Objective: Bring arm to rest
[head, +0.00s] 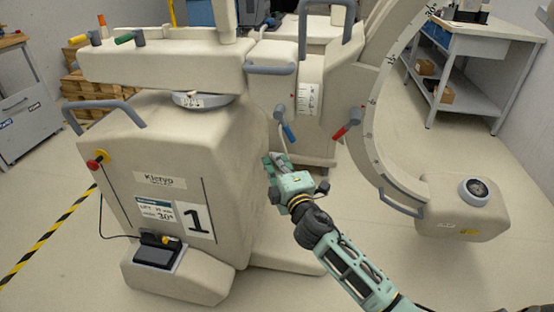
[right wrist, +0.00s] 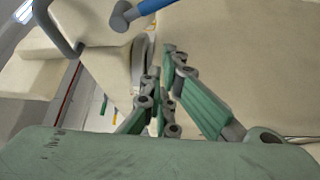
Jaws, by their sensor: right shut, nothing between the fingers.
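My right arm comes in from the lower right of the head view. Its green gripper (head: 277,160) is shut and empty beside the right side of the big beige machine body (head: 235,165), below a blue-handled lever (head: 288,132). In the right wrist view the fingers (right wrist: 168,62) are drawn together with nothing held. A beige surface fills much of the background there, and a blue lever (right wrist: 155,6) shows at the top. I cannot tell whether the gripper touches the machine. My left gripper is not in view.
A red-handled lever (head: 346,131) and a large curved beige arm (head: 385,110) stand to the right of my gripper. A shelf table (head: 480,75) is at the back right, a grey cabinet (head: 25,110) at the left. Open floor (head: 450,265) lies at the lower right.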

